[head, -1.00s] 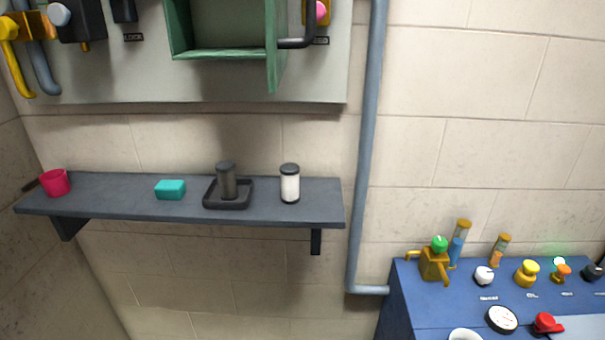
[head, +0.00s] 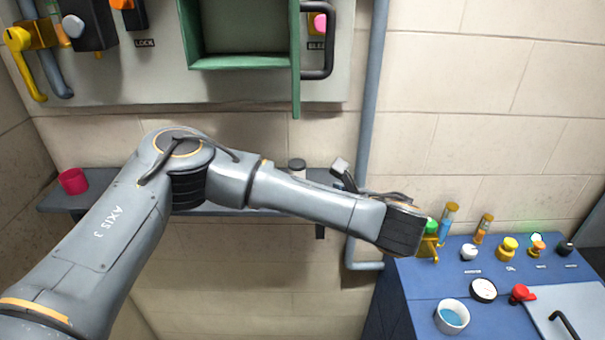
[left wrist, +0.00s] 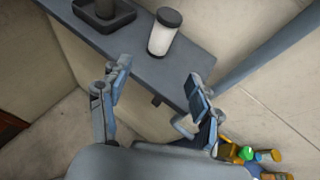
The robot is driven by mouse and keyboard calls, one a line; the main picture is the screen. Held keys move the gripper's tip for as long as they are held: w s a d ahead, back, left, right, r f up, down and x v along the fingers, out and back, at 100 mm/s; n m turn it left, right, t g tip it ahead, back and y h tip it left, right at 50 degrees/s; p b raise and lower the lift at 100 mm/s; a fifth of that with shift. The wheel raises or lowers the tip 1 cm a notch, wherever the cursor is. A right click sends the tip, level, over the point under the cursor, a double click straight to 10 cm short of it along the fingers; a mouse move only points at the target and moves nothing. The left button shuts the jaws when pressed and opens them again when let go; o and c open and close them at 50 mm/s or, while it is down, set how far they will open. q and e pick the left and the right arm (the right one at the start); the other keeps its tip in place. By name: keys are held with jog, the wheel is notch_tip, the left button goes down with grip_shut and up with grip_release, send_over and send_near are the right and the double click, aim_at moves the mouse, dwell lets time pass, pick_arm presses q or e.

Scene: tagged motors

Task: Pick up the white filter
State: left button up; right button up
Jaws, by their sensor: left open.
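The white filter, a white cylinder with dark ends, stands upright on the grey shelf (head: 332,176). In the head view only its top (head: 297,168) shows above my left forearm. The left wrist view shows all of the filter (left wrist: 163,36) near the shelf's end. My left gripper (left wrist: 158,78) is open and empty, its two fingers spread on the near side of the filter and apart from it. In the head view a bit of the left gripper (head: 343,172) shows to the right of the filter; the rest is behind my arm. My right gripper is not in view.
A dark tray (left wrist: 72,22) with a dark cylinder (left wrist: 104,8) stands left of the filter. A red cup (head: 73,181) is at the shelf's left end. A grey pipe (head: 371,90) runs down the wall right of the shelf. A blue console (head: 420,290) stands lower right.

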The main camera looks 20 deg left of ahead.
aim_at(296, 166)
pick_arm(q)
jog(key=b+x, duration=0.2)
jog(key=x, duration=0.4)
jog(key=shift+a+r+b, duration=0.1)
jog(key=shift+b, duration=0.25)
jog(key=x, duration=0.2)
jog(key=shift+w+a+r, duration=0.15)
jog(key=shift+w+a, duration=0.1)
jog(key=p+x, duration=0.3)
jog(key=x, duration=0.1)
jog(key=shift+w+a+r, duration=0.15)
jog(key=shift+w+r, duration=0.05)
jog(key=shift+w+a+f, duration=0.35)
jog(key=shift+f, duration=0.05)
jog(key=c, duration=1.3)
